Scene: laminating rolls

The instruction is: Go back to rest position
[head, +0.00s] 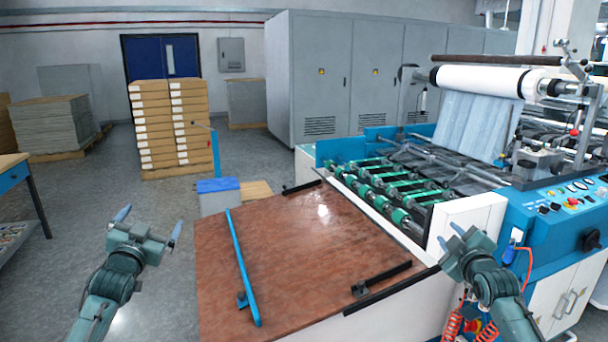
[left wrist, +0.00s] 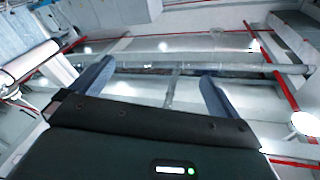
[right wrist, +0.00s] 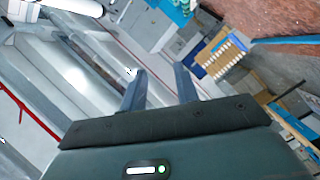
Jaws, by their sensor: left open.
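My left gripper (head: 149,223) is in the lower left of the head view, left of the brown feed table and over the grey floor. Its blue fingers are wide apart and empty; they also show apart in the left wrist view (left wrist: 155,82). My right gripper (head: 450,236) is in the lower right of the head view, in front of the machine's white side panel. In the right wrist view its fingers (right wrist: 160,84) stand apart with a narrower gap and nothing between them. Both grippers point up and away from me.
The brown feed table (head: 300,250) lies between my arms, with a blue bar (head: 242,268) and black guides on it. The laminating machine (head: 540,225) with a white roll (head: 480,80) stands right. Stacked cartons (head: 165,130) stand behind. Floor left of the table is clear.

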